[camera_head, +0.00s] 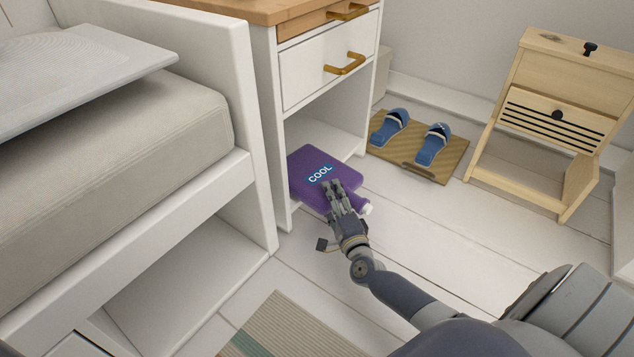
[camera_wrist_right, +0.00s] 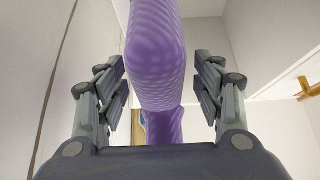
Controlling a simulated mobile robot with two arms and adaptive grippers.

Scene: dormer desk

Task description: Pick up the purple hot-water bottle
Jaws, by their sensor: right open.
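The purple hot-water bottle (camera_head: 312,172), with a "COOL" label and a pale cap at its near right end, lies at the lower open shelf of the white nightstand, partly sticking out. My right gripper (camera_head: 340,197) is at the bottle's near end, overlapping it in the head view. In the right wrist view the bottle (camera_wrist_right: 155,50) stands between the two open fingers of the gripper (camera_wrist_right: 160,95), with visible gaps on both sides. My left gripper is not in view.
The nightstand (camera_head: 328,75) has a drawer with brass handles above the shelf. A bed frame (camera_head: 258,130) stands close on the left. Blue slippers (camera_head: 432,144) lie on a tan mat (camera_head: 400,159) to the right, before a wooden cabinet (camera_head: 560,80). A striped rug (camera_head: 280,335) lies in front.

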